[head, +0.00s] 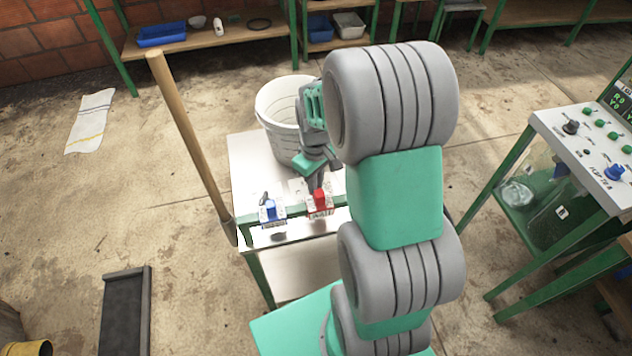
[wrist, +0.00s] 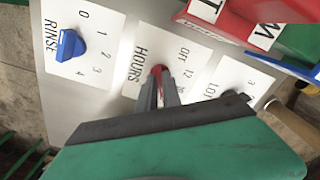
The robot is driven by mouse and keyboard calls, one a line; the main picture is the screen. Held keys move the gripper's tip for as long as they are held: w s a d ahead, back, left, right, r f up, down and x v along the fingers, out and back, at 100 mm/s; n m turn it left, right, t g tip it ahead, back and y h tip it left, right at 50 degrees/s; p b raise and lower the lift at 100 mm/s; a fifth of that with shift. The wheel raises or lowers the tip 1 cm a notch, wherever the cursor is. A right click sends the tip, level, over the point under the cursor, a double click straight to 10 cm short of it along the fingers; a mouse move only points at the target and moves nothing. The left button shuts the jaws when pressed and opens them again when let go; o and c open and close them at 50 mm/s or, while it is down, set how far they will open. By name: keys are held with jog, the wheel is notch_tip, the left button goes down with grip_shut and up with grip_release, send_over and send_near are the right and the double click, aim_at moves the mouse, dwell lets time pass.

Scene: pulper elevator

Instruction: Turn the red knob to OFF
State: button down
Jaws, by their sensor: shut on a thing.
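The red knob (wrist: 158,70) sits on a white plate marked HOURS, with OFF and 12 among its marks, in the wrist view. The two dark fingers of my gripper (wrist: 160,92) are shut on it and hide most of it, so I cannot tell which mark it points to.
A blue knob (wrist: 70,45) marked RINSE is on the left plate. A dark knob (wrist: 235,95) is right of the red one, partly hidden. A red block (wrist: 240,15) with white labels stands close by. A white bucket (head: 280,105) is behind; a wooden handle (head: 185,135) leans left.

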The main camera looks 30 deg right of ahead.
jog(key=n, duration=0.6)
jog(key=shift+p, duration=0.35)
jog(key=n, duration=0.5)
jog(key=shift+n, duration=0.4)
jog(key=n, duration=0.5)
jog(key=shift+p, duration=0.35)
jog(key=n, duration=0.6)
jog(key=shift+n, duration=0.4)
jog(key=c, duration=1.5)
grip_release()
